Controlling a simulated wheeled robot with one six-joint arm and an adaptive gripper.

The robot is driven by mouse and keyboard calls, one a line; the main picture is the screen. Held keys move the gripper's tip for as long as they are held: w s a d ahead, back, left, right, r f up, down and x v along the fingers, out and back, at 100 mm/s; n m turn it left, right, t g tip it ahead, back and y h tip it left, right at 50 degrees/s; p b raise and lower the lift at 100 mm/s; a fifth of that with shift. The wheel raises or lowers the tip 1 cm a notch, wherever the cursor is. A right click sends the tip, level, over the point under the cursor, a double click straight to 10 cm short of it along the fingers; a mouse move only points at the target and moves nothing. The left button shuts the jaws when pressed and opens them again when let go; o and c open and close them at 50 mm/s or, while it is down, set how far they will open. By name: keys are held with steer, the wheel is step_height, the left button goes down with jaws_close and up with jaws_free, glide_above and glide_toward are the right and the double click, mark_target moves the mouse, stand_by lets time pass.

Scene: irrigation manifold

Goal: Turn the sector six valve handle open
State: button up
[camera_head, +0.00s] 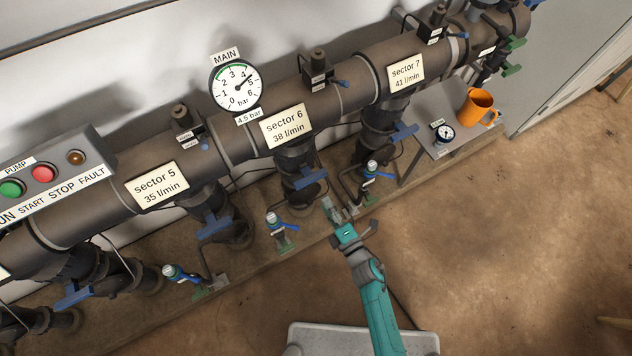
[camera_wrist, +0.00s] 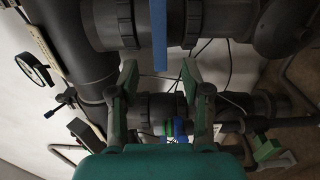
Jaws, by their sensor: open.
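The sector 6 valve handle (camera_head: 308,178) is a blue lever on the dark valve below the "sector 6, 38 l/min" label (camera_head: 288,125). In the wrist view the blue handle (camera_wrist: 159,36) appears as a narrow upright strip. My gripper (camera_head: 349,213) is open, below and to the right of this handle in the head view. In the wrist view my gripper's fingertips (camera_wrist: 158,73) stand apart, with the handle's lower end lined up between them. I cannot tell whether it lies between the fingers or beyond them; no contact is clear.
Sector 5 (camera_head: 214,226) and sector 7 (camera_head: 402,132) have similar blue handles on either side. A small blue-handled tap (camera_head: 281,224) stands left of my gripper. An orange mug (camera_head: 477,107) and small gauge (camera_head: 443,133) sit on a grey table at right. The front floor is mostly clear.

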mark_target(312, 182)
steer(key=x, duration=0.9)
steer(key=shift+w+a, duration=0.15)
steer(key=shift+w, duration=0.05)
jaws_close()
